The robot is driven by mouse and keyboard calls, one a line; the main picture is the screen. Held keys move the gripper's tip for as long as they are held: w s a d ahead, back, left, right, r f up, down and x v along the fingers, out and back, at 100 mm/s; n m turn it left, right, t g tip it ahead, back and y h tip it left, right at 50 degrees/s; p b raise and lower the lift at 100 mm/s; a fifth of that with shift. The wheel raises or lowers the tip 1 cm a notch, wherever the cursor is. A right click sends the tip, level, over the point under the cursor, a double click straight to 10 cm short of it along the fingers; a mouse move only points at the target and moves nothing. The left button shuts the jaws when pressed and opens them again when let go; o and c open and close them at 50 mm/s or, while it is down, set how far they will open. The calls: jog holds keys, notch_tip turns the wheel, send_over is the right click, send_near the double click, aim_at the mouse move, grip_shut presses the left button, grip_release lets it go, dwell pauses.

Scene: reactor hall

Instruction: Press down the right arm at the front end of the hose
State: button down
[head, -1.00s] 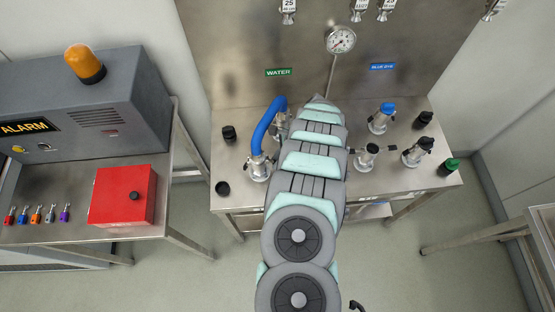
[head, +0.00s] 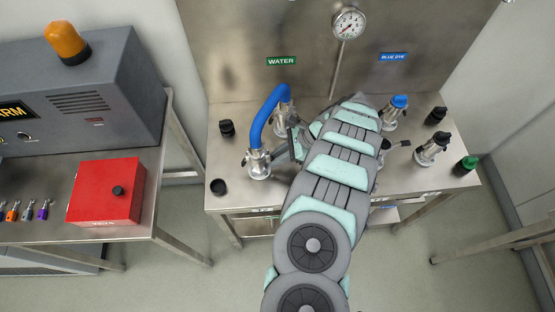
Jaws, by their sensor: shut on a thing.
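The blue hose (head: 266,112) arches on the left half of the steel bench, under the green WATER label. Its front end sits in a silver coupling (head: 258,164), and its back end meets a second fitting (head: 283,118) behind. My gripper (head: 285,151) reaches in from the right, low beside the front coupling. It is shut on the right arm at the hose's front end, though the fingertips and that arm are small and hard to make out. My large arm covers the bench to the right of the hose.
Black caps (head: 227,128) stand left of the hose. Fittings with a blue cap (head: 397,107) and a black cap (head: 434,148), plus a green cap (head: 466,166), stand on the right. A pressure gauge (head: 349,23) is on the back panel. A red box (head: 106,190) is on the left table.

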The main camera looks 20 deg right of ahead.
jog(key=c, duration=1.3)
grip_release()
jog(key=shift+r+p, duration=0.1)
jog(key=shift+p, duration=0.2)
